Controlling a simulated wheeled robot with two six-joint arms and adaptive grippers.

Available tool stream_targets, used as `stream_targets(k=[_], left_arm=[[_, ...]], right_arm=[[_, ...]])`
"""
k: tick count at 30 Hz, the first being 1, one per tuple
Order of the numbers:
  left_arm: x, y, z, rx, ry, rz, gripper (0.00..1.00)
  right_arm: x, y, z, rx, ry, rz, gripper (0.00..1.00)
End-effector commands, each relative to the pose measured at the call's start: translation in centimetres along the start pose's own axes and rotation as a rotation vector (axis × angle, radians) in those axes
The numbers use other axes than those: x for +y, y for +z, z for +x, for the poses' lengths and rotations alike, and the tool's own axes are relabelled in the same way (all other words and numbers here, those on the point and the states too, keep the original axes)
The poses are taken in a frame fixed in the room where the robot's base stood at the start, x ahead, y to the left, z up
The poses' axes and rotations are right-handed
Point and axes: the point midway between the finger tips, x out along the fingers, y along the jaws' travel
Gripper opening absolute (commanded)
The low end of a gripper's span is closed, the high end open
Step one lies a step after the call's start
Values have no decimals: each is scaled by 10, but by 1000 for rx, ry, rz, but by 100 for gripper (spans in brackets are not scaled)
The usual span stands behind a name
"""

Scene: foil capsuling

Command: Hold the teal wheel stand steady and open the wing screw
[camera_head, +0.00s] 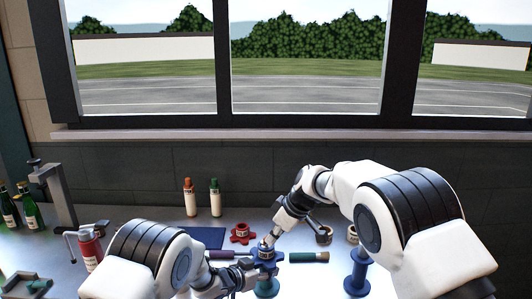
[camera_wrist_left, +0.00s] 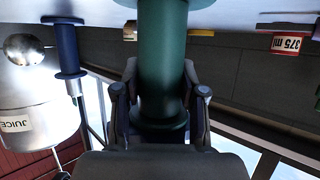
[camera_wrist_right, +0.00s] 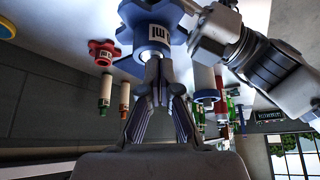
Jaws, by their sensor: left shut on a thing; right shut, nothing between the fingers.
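The teal wheel stand (camera_head: 266,289) stands at the front middle of the bench, with a blue lobed wheel (camera_head: 281,255) on top. Its teal column (camera_wrist_left: 163,55) fills the middle of the left wrist view. My left gripper (camera_wrist_left: 160,95) is shut around the column, a finger on each side. My right gripper (camera_wrist_right: 157,62) is shut and empty, its tips close to the wheel's labelled hub (camera_wrist_right: 152,33); I cannot tell whether they touch. The blue wheel also shows in the right wrist view (camera_wrist_right: 172,14). I cannot make out the wing screw.
A red wheel (camera_head: 240,233) lies behind the stand. A blue stand (camera_head: 357,272) is to the right. A green-ended roll (camera_head: 308,257) and a purple one (camera_head: 222,253) lie on either side. Two bottles (camera_head: 190,199) (camera_head: 215,199) stand at the back. A grey clamp (camera_head: 55,193) is at left.

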Motion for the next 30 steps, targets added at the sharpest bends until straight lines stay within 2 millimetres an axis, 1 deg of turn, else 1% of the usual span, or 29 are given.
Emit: stream_targets(k=[11, 20, 23, 30], left_arm=[[0, 0, 0, 0, 0, -1, 0], [0, 0, 0, 0, 0, -1, 0], [0, 0, 0, 0, 0, -1, 0], [0, 0, 0, 0, 0, -1, 0]], right_arm=[[-1, 0, 0, 0, 0, 0, 0], [-3, 5, -6, 1, 1, 0, 0], [-2, 0, -14, 2, 2, -1, 0], [-2, -16, -45, 2, 2, -1, 0]])
